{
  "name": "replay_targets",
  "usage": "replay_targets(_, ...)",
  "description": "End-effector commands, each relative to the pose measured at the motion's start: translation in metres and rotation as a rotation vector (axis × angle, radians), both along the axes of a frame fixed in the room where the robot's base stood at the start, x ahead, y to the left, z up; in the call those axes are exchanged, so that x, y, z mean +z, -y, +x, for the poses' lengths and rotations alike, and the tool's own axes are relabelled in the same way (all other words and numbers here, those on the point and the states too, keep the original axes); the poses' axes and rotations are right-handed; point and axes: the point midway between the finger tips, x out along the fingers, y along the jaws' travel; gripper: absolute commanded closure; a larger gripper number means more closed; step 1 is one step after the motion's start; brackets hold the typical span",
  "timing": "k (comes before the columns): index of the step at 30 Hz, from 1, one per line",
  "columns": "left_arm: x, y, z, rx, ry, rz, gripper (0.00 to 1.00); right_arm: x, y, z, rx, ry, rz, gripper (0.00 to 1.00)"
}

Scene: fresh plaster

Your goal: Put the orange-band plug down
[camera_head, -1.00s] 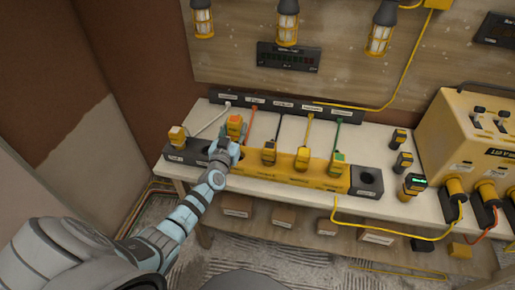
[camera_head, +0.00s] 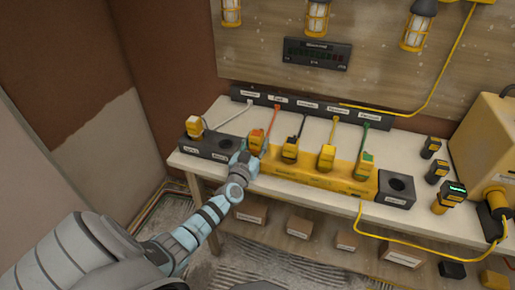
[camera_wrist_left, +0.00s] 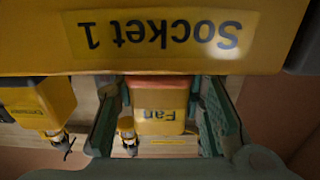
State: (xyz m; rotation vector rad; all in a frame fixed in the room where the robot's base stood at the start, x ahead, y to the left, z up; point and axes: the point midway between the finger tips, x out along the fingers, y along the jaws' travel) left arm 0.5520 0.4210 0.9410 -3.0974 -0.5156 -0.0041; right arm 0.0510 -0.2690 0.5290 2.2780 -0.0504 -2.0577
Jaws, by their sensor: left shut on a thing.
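The orange-band plug (camera_head: 256,139) is a yellow plug with an orange cord, at the left end of the yellow socket strip (camera_head: 318,180). In the left wrist view the plug (camera_wrist_left: 158,112) reads "Fan" and sits beside the strip's "Socket 1" label (camera_wrist_left: 160,35). My left gripper (camera_head: 244,156) is shut on the plug, one finger on each side in the wrist view (camera_wrist_left: 160,118). The plug's underside is hidden, so I cannot tell whether it is seated. My right gripper is not in view.
Black-cord (camera_head: 290,149), yellow-cord (camera_head: 326,156) and green-cord (camera_head: 364,164) plugs stand along the strip. A white-cord plug (camera_head: 195,127) stands in the dark block (camera_head: 226,149) at left. Another dark block (camera_head: 397,183) is at right. Cords run to the rear rail (camera_head: 315,108).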

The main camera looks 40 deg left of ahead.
Motion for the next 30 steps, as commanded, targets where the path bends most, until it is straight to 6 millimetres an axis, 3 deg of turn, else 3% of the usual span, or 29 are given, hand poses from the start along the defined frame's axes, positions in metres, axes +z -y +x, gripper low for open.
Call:
replay_targets(5,0.0,0.0,0.0,0.0,0.0,0.0,0.96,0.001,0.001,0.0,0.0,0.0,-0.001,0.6)
replay_targets(6,0.001,0.0,0.0,0.0,-0.001,0.0,0.58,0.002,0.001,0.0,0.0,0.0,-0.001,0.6)
replay_targets(9,0.001,0.0,0.0,0.0,-0.001,0.0,0.44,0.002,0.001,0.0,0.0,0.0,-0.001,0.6)
replay_targets(20,0.004,0.001,-0.002,-0.001,-0.001,0.0,0.44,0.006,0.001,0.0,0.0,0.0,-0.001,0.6)
replay_targets(23,0.006,0.006,-0.015,-0.002,-0.003,0.0,0.44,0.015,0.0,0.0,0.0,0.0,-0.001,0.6)
replay_targets(30,0.007,0.024,-0.07,-0.002,-0.003,0.0,0.44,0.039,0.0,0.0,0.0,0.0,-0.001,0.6)
